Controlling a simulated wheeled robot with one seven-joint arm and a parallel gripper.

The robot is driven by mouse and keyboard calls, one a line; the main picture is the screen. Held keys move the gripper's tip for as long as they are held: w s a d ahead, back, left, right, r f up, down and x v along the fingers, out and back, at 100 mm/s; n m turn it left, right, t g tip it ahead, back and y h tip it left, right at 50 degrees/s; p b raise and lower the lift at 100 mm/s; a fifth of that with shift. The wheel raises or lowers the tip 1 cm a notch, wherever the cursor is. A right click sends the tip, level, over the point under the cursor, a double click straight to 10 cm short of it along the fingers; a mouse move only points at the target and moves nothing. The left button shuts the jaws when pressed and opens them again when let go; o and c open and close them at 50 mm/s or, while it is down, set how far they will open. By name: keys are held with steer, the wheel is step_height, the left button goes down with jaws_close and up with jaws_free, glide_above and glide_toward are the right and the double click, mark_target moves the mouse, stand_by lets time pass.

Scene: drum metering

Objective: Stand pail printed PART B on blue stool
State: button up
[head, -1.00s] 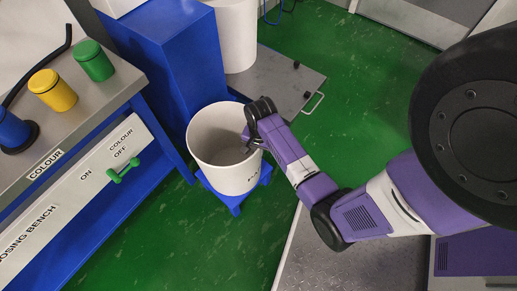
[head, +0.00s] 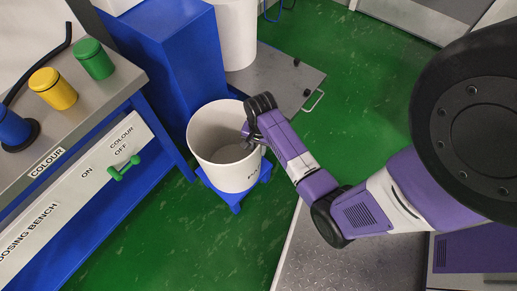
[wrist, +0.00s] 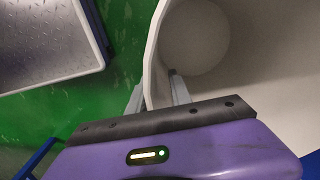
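The white pail (head: 228,174) stands upright over the blue stool (head: 236,198); the stool's corners show around its base, and the pail looks to rest on it. Only the start of the dark print, "PA", shows on its right side; the rest is hidden. My gripper (head: 247,138) is at the right side of the pail's rim. In the wrist view the pail wall (wrist: 155,72) runs between my two fingers (wrist: 156,93), one outside and one inside, and they look closed on it. The pail looks empty inside.
A blue cabinet (head: 170,60) stands behind the pail. The dosing bench (head: 75,190) with coloured canisters is at the left. A white drum (head: 236,35) stands on a grey plate (head: 285,85) behind. Green floor (head: 165,235) is clear in front.

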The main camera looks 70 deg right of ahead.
step_height(320, 180, up, 11)
steer(key=p, duration=0.2)
steer(key=shift+s+f+p, duration=0.1)
steer(key=shift+s+p, duration=0.05)
steer(key=shift+p, duration=0.15)
stand_by(0.3)
steer(key=w+d+r+n+t+h, duration=0.3)
steer(key=w+d+r+t, duration=0.1)
steer(key=w+d, duration=0.25)
steer(key=w+a+r+n+t+h+p, duration=0.25)
steer(key=a+r+n+t, duration=0.3)
steer(key=a+r, duration=0.3)
steer(key=s+a+r+n+t+y+p, duration=0.4)
steer(key=s+a+r+n, duration=0.5)
steer(key=s+a+r, duration=0.9)
steer(key=s+a+t+y, duration=0.1)
steer(key=s+a, duration=0.1)
steer(key=shift+s+a+r+p, duration=0.3)
steer(key=shift+a+r+p, duration=0.05)
steer(key=shift+a, duration=0.05)
